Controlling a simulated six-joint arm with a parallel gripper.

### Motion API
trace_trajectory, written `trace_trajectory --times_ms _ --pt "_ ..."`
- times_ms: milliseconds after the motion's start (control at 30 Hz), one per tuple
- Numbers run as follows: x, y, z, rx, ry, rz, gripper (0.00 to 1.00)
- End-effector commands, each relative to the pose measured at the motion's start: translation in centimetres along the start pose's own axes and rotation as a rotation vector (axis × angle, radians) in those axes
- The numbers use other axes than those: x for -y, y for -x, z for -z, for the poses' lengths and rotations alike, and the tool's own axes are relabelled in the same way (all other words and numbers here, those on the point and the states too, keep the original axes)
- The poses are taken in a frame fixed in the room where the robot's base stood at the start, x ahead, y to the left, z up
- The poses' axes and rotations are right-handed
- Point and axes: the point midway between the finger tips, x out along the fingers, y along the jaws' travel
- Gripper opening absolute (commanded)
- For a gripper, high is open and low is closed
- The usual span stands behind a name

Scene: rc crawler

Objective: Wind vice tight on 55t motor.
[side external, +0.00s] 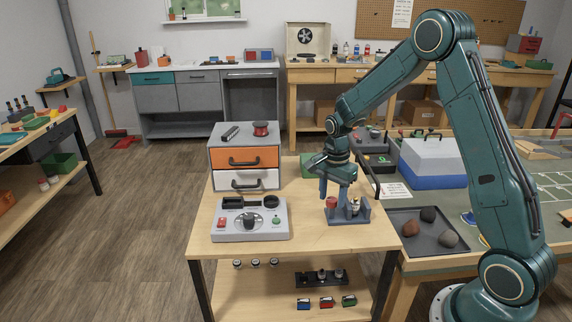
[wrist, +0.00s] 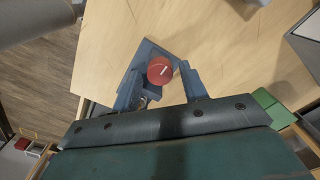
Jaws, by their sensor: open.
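The vice (side external: 357,217) is a small blue-grey fixture near the front right of the wooden stand. Its red round knob (side external: 331,202) is at its left end; in the wrist view the knob (wrist: 159,70) shows a pale line on its face. The motor (side external: 353,206), a small silvery body, sits upright at the vice, mostly hidden in the wrist view. My gripper (side external: 324,192) points down over the knob end. In the wrist view my gripper (wrist: 163,82) is open, one finger on each side of the knob; I cannot tell whether they touch it.
A grey control panel (side external: 249,222) stands left of the vice. Behind it is a drawer unit (side external: 244,155) with orange and white drawers. A dark tray (side external: 402,242) with several rocks lies to the right. The stand top (side external: 215,261) is bare along its front edge.

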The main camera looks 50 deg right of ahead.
Motion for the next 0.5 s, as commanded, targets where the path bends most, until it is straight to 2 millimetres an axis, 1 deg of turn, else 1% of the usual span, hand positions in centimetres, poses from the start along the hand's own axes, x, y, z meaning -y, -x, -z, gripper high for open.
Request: trace_trajectory --times_ms 67,100,267,300,500 --pt "-0.01 -0.01 0.00 0.000 0.000 0.000 0.44" --pt "-0.01 0.00 0.00 0.000 0.000 0.000 0.40" --pt "0.00 0.00 0.00 0.000 0.000 0.000 0.08" --pt "0.00 0.01 0.00 0.000 0.000 0.000 0.06" --pt "0.01 0.01 0.00 0.000 -0.027 0.000 0.06"
